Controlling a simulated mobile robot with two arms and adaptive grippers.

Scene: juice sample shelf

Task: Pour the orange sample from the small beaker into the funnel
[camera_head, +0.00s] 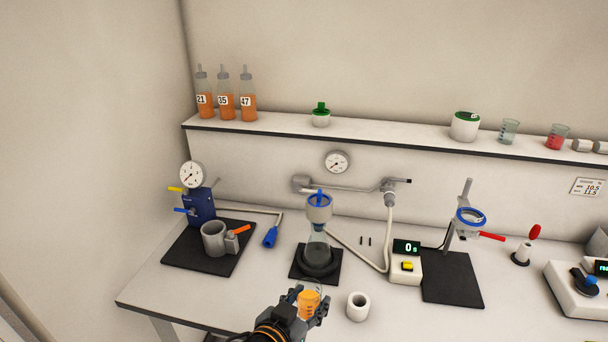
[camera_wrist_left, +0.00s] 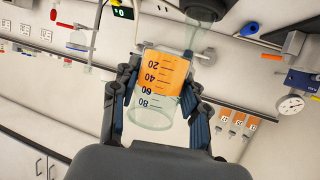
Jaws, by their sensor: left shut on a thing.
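The small beaker (camera_head: 308,302) holds orange liquid and is gripped by my left gripper (camera_head: 306,307) at the front edge of the table. In the left wrist view the beaker (camera_wrist_left: 160,88) appears upside down with its scale inverted, and the fingers (camera_wrist_left: 164,108) close on both sides of it. The funnel (camera_head: 319,210), pale with a blue rim, stands on a clear flask (camera_head: 317,246) behind and above the beaker. The beaker is apart from the funnel. My right gripper is not in view.
The flask stands on a black mat (camera_head: 299,273). A white hollow cylinder (camera_head: 357,308) is close right of my gripper. A timer box (camera_head: 406,265) and ring stand (camera_head: 467,215) are further right. A hose (camera_head: 386,245) runs behind. A blue pump (camera_head: 200,208) is left.

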